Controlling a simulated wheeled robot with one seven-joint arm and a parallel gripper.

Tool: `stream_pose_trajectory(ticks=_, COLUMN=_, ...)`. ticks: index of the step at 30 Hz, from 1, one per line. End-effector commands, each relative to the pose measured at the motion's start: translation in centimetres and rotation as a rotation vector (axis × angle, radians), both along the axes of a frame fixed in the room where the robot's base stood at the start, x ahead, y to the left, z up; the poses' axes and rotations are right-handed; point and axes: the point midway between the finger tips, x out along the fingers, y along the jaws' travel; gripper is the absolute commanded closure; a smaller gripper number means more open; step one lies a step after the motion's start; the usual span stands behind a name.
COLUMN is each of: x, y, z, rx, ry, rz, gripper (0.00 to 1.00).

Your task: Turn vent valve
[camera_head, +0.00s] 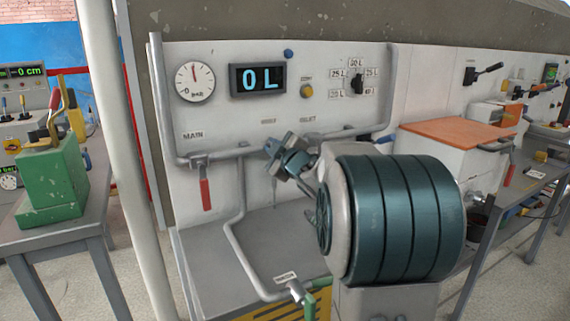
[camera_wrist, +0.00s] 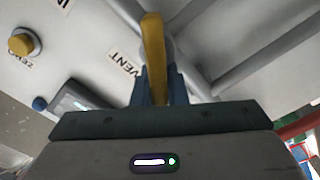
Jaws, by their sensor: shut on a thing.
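The vent valve's yellow handle (camera_wrist: 153,45) rises between my gripper's blue fingers (camera_wrist: 157,80) in the wrist view, near the VENT label (camera_wrist: 124,60). The fingers are shut on the handle's lower part, and its rounded end sticks out beyond them. In the head view my gripper (camera_head: 284,153) is at the pipe on the white panel (camera_head: 225,120), below the small labels. There it hides the vent handle.
A red MAIN handle (camera_head: 205,193) hangs down at the left. A green-handled valve (camera_head: 309,300) is low in front. A gauge (camera_head: 194,82), a display reading "OL" (camera_head: 258,80) and a rotary selector (camera_head: 357,82) are on the panel. The grey bench top (camera_head: 265,240) below is mostly clear.

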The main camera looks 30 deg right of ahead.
Motion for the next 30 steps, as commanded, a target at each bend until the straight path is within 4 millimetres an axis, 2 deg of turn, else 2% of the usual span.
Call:
stream_pose_trajectory(ticks=8, x=0.0, y=0.0, z=-0.3, rx=-0.009, ry=0.004, rz=-0.001, gripper=1.00)
stream_pose_trajectory(ticks=12, x=0.0, y=0.2, z=-1.0, rx=-0.096, ry=0.000, rz=-0.001, gripper=1.00)
stream_pose_trajectory(ticks=21, x=0.0, y=0.4, z=-1.1, rx=-0.304, ry=-0.008, rz=0.000, gripper=1.00)
stream_pose_trajectory(ticks=30, x=0.0, y=0.4, z=-0.9, rx=-0.319, ry=-0.006, rz=0.000, gripper=1.00)
